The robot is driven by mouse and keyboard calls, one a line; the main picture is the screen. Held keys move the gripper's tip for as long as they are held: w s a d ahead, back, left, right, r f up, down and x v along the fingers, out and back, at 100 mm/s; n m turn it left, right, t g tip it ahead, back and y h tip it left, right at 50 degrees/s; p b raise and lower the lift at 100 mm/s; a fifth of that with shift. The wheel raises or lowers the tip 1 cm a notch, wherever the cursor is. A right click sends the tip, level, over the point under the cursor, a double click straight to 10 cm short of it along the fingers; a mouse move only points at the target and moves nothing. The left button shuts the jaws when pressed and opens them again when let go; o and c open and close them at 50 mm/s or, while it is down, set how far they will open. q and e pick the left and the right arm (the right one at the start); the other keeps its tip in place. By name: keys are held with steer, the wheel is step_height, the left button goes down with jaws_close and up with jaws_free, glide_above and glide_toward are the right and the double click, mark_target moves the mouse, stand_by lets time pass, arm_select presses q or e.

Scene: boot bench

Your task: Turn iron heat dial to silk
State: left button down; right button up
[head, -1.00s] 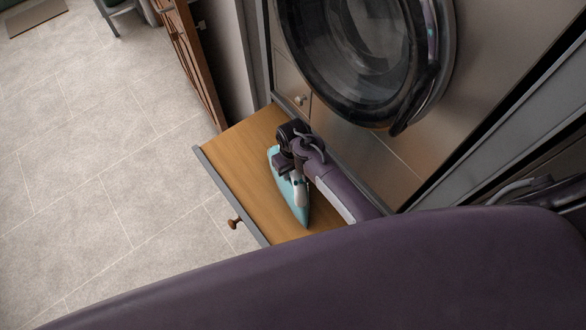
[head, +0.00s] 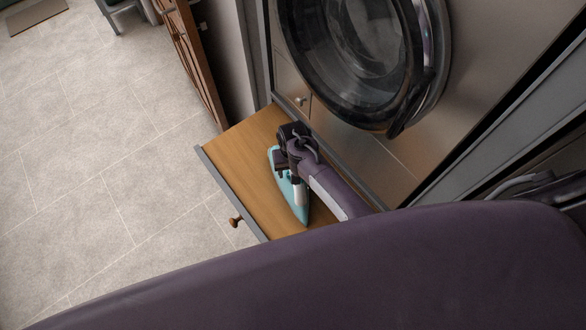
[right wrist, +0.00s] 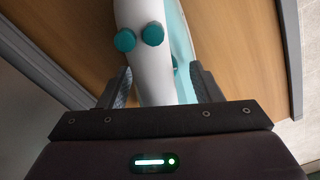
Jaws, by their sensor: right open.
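The iron (head: 287,203), with a teal soleplate, lies on the wooden surface of a pulled-out drawer or shelf (head: 243,165). In the right wrist view its white body (right wrist: 150,68) runs between my fingers. Two round teal knobs (right wrist: 138,37) sit side by side on it, just beyond the fingertips. I cannot read any dial marking. My right gripper (right wrist: 160,84) is open, with one finger on each side of the white body; contact is not clear. In the head view my right arm covers part of the iron. My left gripper is in neither view.
A washing machine with a round dark door (head: 355,60) stands behind the drawer. A brown slatted wooden door or panel (head: 190,60) stands at the back left. Tiled floor (head: 90,180) on the left is clear.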

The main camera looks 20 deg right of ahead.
steer(key=shift+r, duration=0.6)
step_height(320, 180, up, 7)
steer(key=shift+f+b, duration=0.2)
steer(key=shift+b, duration=0.55)
steer(key=shift+s+f, duration=0.1)
